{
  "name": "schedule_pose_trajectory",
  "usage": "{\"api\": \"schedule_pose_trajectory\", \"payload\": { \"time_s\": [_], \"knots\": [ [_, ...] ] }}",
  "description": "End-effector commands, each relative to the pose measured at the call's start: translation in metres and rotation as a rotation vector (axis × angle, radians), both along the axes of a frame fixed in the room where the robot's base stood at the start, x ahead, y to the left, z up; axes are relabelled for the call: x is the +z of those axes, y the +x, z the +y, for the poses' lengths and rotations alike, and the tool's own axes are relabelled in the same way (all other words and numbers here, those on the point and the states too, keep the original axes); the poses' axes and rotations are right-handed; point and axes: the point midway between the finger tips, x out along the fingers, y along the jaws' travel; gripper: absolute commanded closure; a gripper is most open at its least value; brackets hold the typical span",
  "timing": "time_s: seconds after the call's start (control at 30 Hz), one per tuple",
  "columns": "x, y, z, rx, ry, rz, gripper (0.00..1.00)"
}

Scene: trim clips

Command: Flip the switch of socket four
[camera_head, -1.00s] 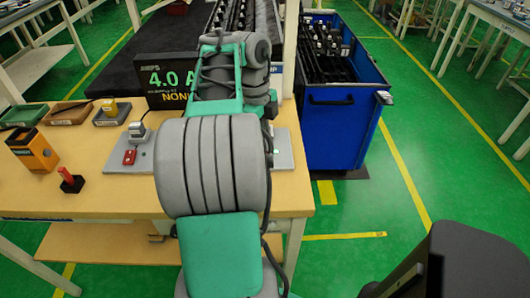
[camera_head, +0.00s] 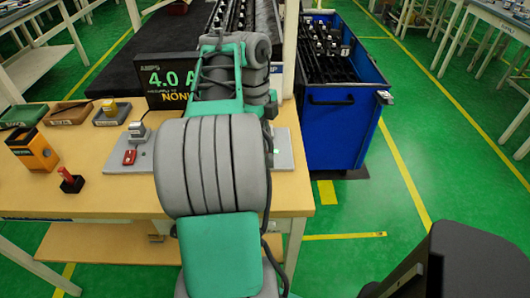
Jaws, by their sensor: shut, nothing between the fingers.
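A grey socket strip (camera_head: 284,152) lies across the wooden table. Its left end shows a red switch (camera_head: 129,157) with a grey plug or socket block (camera_head: 137,131) behind it. My arm covers the middle of the strip, so the other sockets and their switches are hidden, socket four among them as far as I can tell. A bare part of the strip shows at its right end. My gripper is hidden behind my own arm.
A black display (camera_head: 168,82) reading 4.0 A stands behind the strip. An orange box (camera_head: 32,149), a red-knobbed piece (camera_head: 71,181) and several small trays are on the left. A blue bin (camera_head: 342,120) stands right of the table. The table's front is clear.

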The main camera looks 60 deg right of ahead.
Motion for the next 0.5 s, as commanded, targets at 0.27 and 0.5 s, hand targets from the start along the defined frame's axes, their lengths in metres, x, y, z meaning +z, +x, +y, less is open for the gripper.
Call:
{"api": "schedule_pose_trajectory", "payload": {
  "time_s": [0.27, 0.5],
  "knots": [
    [-0.0046, 0.0, 0.0, 0.0, 0.0, 0.0, 1.0],
    [-0.008, 0.0, 0.0, 0.0, 0.0, 0.0, 1.0]
  ]
}}
